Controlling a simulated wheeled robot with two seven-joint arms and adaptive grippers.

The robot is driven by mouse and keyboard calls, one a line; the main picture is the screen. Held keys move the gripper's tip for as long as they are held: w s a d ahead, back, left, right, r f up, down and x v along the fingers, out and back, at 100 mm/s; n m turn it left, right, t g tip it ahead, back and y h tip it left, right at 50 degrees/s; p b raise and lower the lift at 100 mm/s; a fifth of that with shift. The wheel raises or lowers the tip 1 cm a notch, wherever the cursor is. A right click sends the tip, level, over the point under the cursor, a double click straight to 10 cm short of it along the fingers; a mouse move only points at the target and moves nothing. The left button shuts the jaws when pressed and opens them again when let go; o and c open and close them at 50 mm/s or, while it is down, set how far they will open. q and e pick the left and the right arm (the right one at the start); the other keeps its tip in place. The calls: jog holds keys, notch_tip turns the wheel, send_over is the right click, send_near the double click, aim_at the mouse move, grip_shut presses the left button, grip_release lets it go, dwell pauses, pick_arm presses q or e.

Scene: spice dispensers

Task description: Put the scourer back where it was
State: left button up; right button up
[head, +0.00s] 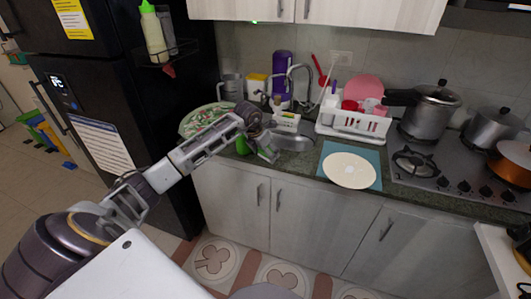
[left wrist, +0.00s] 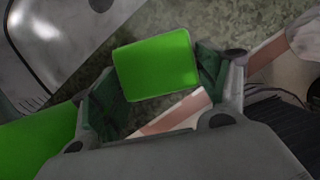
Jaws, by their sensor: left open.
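A bright green block, which looks like the scourer (left wrist: 155,66), lies over the grey-green stone counter in the left wrist view. My left gripper (left wrist: 157,80) is open, with one finger on each side of the green block. The right finger looks very close to it; I cannot tell if they touch. In the head view, my left gripper (head: 265,152) is low at the counter's front edge, left of the sink basin (head: 293,142). The scourer is not clear there. My right gripper is not in view.
Another green item (left wrist: 38,148) is at lower left in the wrist view, beside the metal sink (left wrist: 55,40). A white dish rack (head: 352,125) and a plate (head: 349,170) on a blue mat stand right of the sink. The tall black fridge (head: 130,110) is at left.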

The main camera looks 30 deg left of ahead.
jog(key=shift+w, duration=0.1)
pick_arm(q)
jog(key=shift+r, duration=0.1)
jog(key=shift+s+r, duration=0.15)
jog(key=shift+r, duration=0.35)
jog(key=v, duration=0.3)
jog(key=shift+s+a+r, duration=0.1)
jog(key=shift+r, duration=0.1)
jog(key=v, duration=0.7)
jog(key=shift+r, duration=0.2)
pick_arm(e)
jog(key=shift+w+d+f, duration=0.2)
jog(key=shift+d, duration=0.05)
pick_arm(q)
jog(key=shift+s, duration=0.15)
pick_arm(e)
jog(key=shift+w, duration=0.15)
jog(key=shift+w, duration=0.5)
